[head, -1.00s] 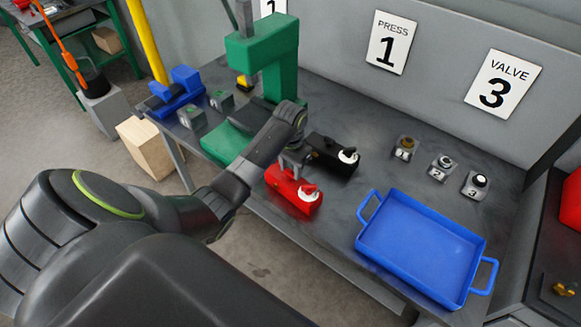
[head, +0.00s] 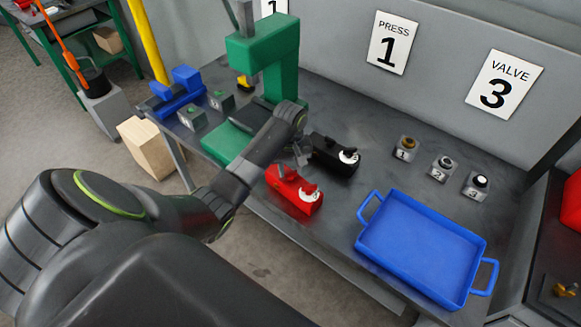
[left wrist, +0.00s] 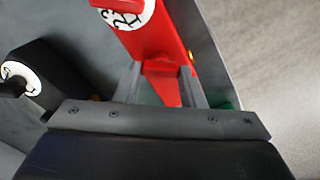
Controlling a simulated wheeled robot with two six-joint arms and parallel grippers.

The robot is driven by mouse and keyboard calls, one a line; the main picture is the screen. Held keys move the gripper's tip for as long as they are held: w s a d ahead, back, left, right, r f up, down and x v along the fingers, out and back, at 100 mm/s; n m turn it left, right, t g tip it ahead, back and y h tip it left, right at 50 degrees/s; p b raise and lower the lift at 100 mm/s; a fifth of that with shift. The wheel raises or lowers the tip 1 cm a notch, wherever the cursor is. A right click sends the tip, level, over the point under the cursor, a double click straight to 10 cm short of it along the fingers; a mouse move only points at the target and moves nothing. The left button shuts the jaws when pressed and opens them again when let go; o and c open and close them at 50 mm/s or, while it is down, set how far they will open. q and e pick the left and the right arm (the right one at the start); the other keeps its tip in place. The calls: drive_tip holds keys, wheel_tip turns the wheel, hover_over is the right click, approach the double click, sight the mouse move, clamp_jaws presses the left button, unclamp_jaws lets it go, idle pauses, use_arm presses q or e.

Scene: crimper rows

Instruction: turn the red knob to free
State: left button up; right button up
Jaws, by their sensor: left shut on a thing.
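The red unit (head: 285,190) lies on the bench with a white dial (head: 310,197) at its right end. A red knob (head: 309,187) sits over that dial; the left wrist view shows only part of this knob (left wrist: 108,4), at the top edge, above the marked dial (left wrist: 127,14). My left gripper (head: 301,154) is at the unit's other end, away from the dial. In the left wrist view its fingers (left wrist: 160,80) stand on both sides of a red end part (left wrist: 160,68) and appear shut on it. My right gripper is not in view.
A black unit (head: 333,160) with its own white dial stands close beside the red one. A blue tray (head: 415,245) lies at right. Several small numbered knobs (head: 442,168) are behind it. The green press (head: 272,65) stands at left behind my arm.

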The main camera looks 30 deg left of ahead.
use_arm(q)
drive_tip(key=n, duration=0.6)
drive_tip(key=shift+a, duration=0.1)
drive_tip(key=shift+n, duration=0.4)
idle(0.3)
drive_tip(key=o, duration=1)
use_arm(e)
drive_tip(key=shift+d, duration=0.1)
